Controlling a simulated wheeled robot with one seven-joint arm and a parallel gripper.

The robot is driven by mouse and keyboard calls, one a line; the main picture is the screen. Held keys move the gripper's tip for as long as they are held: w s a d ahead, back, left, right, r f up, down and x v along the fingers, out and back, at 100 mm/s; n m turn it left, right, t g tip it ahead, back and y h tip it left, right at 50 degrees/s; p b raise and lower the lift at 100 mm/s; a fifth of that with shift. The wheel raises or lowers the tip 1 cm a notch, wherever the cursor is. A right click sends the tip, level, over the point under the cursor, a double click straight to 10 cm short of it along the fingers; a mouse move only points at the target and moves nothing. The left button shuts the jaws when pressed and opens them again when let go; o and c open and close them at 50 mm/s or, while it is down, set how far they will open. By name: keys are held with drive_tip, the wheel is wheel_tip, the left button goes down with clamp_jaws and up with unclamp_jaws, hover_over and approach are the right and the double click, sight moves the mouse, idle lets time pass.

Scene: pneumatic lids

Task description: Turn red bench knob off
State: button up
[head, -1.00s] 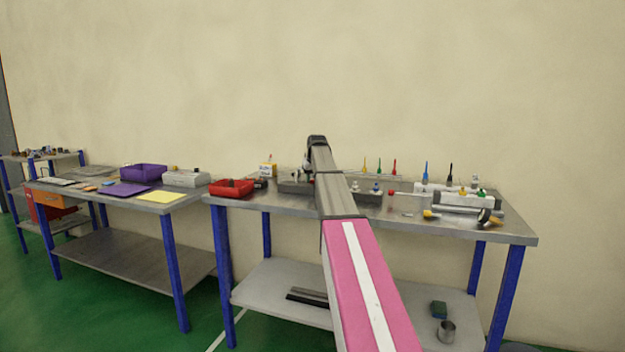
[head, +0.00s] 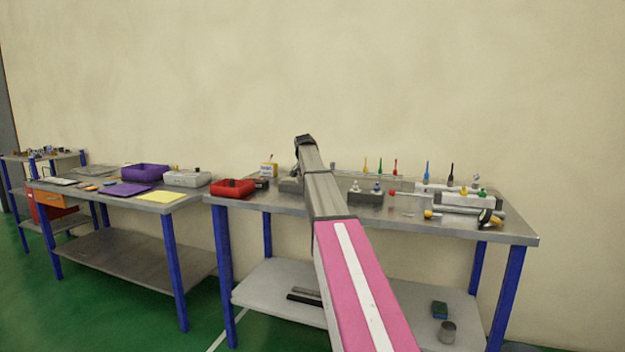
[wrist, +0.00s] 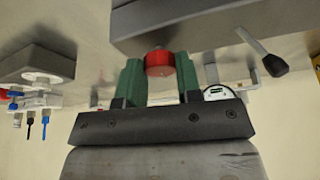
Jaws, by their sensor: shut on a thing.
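The red knob (wrist: 160,62) shows in the wrist view as a short red cylinder beside a grey block (wrist: 190,18). My gripper (wrist: 160,76) has its two green fingers on either side of the knob and is shut on it. The knob's far side is hidden. In the head view my arm covers the gripper and the knob, above the right-hand bench (head: 420,230).
A black-handled lever (wrist: 265,52) and a round white gauge (wrist: 218,92) are close to the right finger in the wrist view. In the head view a red tray (head: 232,188) is left of my arm. A grey block (head: 366,198) and several coloured upright tools are to its right.

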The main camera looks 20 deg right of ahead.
drive_tip(key=m, duration=0.1)
drive_tip(key=m+g, duration=0.1)
drive_tip(key=m, duration=0.2)
drive_tip(key=shift+w+a+m+g+h, duration=0.1)
drive_tip(key=shift+w+m+g+h, duration=0.2)
drive_tip(key=shift+h, duration=0.1)
drive_tip(key=shift+m+g, duration=0.8)
drive_tip(key=shift+m, duration=1.2)
drive_tip(key=o, duration=0.9)
drive_tip(key=shift+o, duration=0.2)
drive_tip(key=shift+r, duration=0.1)
drive_tip(key=v, duration=1)
drive_tip(key=shift+a+r, duration=0.25)
drive_tip(key=shift+a, duration=0.05)
